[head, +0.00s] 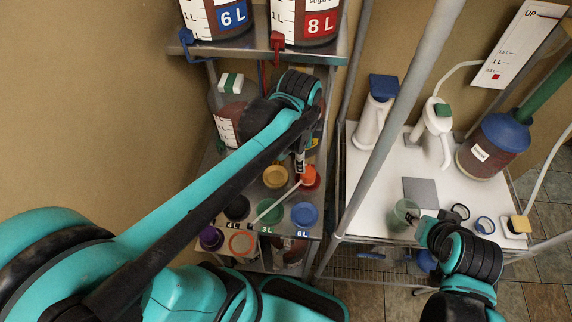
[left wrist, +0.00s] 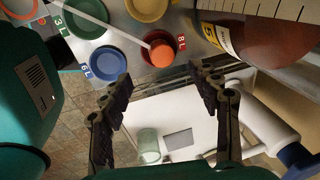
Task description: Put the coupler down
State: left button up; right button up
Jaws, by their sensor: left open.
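The orange coupler (head: 309,174) with a thin white tube (head: 276,205) sits in the red dish marked 8 L on the lower shelf. In the left wrist view the coupler (left wrist: 160,54) rests inside the red dish (left wrist: 149,40), its tube running to the upper left. My left gripper (head: 301,160) is above and beside it in the head view. In the left wrist view the left gripper (left wrist: 166,88) has its fingers wide apart, with nothing between them, and the coupler lies beyond the tips. My right gripper (head: 421,225) is beside a pale green cup (head: 403,214); its fingers are unclear.
Yellow (head: 275,177), green (head: 268,212) and blue (head: 304,215) dishes are close by on the shelf. Buckets marked 6 L (head: 216,18) and 8 L (head: 305,20) stand on the shelf above. A rack post (head: 400,100) separates this shelf from the white table (head: 365,190).

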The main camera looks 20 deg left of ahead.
pick_arm(q)
jog(key=s+a+n+t, duration=0.3)
jog(key=s+n+t, duration=0.2)
jog(key=n, duration=1)
jog(key=shift+s+r, duration=0.25)
jog(key=shift+s, duration=0.95)
pick_arm(e)
jog(key=shift+s, duration=0.1)
